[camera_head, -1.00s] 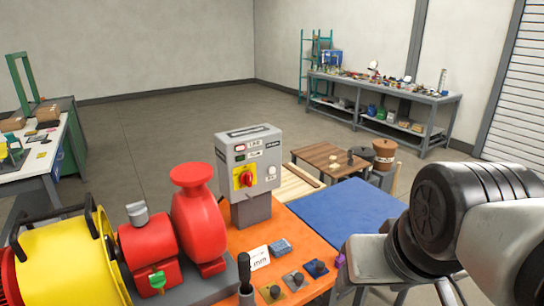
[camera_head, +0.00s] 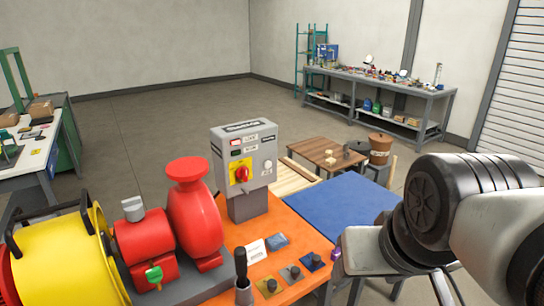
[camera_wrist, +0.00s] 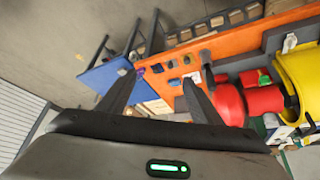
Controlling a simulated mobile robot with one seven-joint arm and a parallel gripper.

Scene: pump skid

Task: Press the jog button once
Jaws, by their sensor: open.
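The grey control box (camera_head: 243,158) stands upright on a pedestal on the orange skid. Its front carries a red rotary switch on a yellow plate (camera_head: 240,172), small red and dark label fields at upper left, and a pale round button (camera_head: 267,166) at right. The labels are too small to read, so I cannot tell for sure which control is the jog button. My gripper (camera_wrist: 160,83) shows in the wrist view with its two dark fingers apart and nothing between them. It is apart from the box. In the head view only my arm shows at right.
The red pump (camera_head: 194,210) and yellow motor guard (camera_head: 68,255) stand left of the box. A black-handled lever (camera_head: 241,270) and several small knobs sit at the front of the orange skid (camera_head: 285,218). A blue mat (camera_head: 335,203) lies to the right.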

